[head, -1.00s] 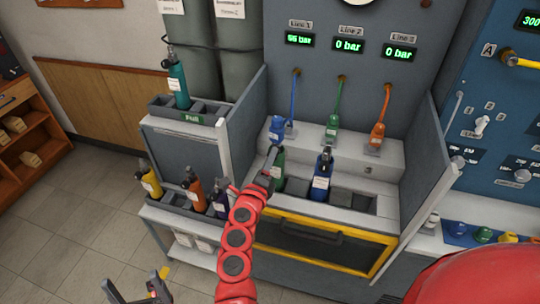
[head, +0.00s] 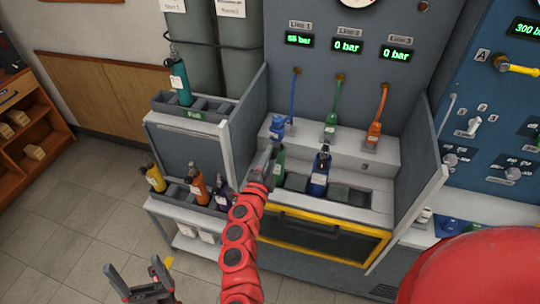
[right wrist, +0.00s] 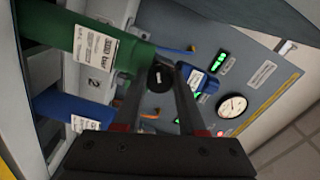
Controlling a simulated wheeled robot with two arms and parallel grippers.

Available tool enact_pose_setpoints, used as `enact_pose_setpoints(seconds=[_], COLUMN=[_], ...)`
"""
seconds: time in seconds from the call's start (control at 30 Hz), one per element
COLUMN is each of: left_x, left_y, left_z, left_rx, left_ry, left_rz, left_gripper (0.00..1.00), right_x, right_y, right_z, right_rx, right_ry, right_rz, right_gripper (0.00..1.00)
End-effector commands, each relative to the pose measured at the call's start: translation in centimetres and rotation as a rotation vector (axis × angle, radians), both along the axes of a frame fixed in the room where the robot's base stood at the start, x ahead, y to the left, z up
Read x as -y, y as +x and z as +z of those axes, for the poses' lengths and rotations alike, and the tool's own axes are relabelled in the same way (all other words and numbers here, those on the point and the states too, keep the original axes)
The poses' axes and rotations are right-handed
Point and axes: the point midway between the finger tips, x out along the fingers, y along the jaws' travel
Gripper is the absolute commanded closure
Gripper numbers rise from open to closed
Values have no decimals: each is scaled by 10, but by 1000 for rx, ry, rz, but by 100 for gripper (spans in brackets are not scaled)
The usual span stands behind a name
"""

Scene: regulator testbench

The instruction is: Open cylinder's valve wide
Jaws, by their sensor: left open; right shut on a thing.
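A green cylinder (head: 279,168) stands in a slot of the test bench, partly hidden by my right arm. In the right wrist view the green cylinder (right wrist: 100,48) has a white label and a round black valve knob (right wrist: 161,77) at its end. My right gripper (head: 268,156) is at the top of this cylinder. In the right wrist view my right gripper (right wrist: 160,80) has its fingers on both sides of the knob, shut on it. My left gripper (head: 135,278) is open and empty at the lower left, away from the bench.
A blue cylinder (head: 320,175) stands right of the green one. Blue, green and orange hoses (head: 381,108) hang behind, under displays; Line 1 shows a raised reading, Lines 2 and 3 show 0 bar. Side panels (head: 420,150) flank the bench. A lower shelf (head: 178,204) holds several cylinders.

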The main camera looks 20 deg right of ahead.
Motion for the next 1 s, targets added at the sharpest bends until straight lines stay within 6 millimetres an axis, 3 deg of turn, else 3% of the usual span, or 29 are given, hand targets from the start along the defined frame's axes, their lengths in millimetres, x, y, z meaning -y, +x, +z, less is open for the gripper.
enact_pose_setpoints(seconds=[0.5, 0.53, 0.67, 1.0], left_x=[0, 0, 0, 0], left_y=[0, 0, 0, 0], left_z=[1, 1, 1, 1], left_rx=[0, 0, 0, 0], left_ry=[0, 0, 0, 0], left_rz=[0, 0, 0, 0], left_gripper=[15, 15, 15, 15], right_x=[0, 0, 0, -2], right_y=[0, 0, 0, -1], right_z=[-1, -1, -1, -1], right_rx=[-11, -11, -11, -10], right_ry=[-14, -14, -13, -13], right_rz=[1, 1, 1, 2], right_gripper=[100, 55, 31, 30])
